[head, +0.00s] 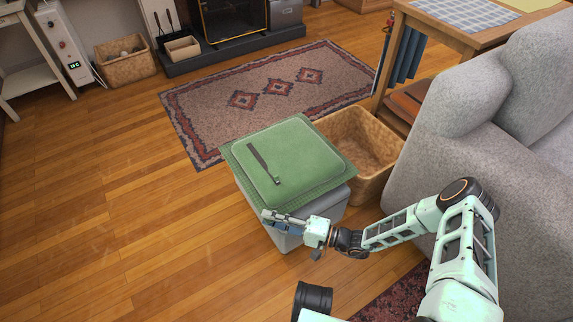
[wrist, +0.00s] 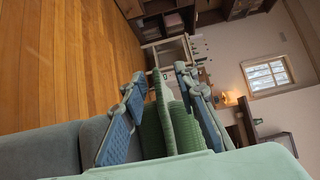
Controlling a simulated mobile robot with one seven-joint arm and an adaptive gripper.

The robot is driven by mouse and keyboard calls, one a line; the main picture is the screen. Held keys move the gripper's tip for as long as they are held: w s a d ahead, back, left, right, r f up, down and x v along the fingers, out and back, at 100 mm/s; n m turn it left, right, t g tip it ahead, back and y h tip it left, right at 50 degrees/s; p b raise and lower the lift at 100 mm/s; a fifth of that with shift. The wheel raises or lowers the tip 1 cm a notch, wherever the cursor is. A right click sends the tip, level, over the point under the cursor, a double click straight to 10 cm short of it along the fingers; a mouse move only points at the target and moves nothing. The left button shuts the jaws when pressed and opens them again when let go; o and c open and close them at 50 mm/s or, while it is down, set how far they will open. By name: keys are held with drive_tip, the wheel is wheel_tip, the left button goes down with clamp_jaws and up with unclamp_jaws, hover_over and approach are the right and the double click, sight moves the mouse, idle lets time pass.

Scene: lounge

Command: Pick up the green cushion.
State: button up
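The green cushion (head: 296,143) is square with a flat border. It lies flat on top of a light grey box (head: 322,212). A thin dark strip (head: 260,157) lies across its top; I cannot tell what it is. My gripper (head: 272,220) is at the cushion's near edge, low against the box's front corner. In the wrist view the blue-padded fingers of my gripper (wrist: 160,82) stand apart, with the green cushion's edge (wrist: 167,118) between them. The cushion is close to the right finger, and a gap shows beside the left one. Contact is unclear.
A wicker basket (head: 378,178) stands right behind the box. A grey sofa (head: 475,120) and a wooden table (head: 462,38) are at the right. A patterned rug (head: 240,95) lies behind. The wooden floor at the left (head: 110,210) is clear.

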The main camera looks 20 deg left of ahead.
drive_tip(key=shift+a, duration=1.2)
clamp_jaws()
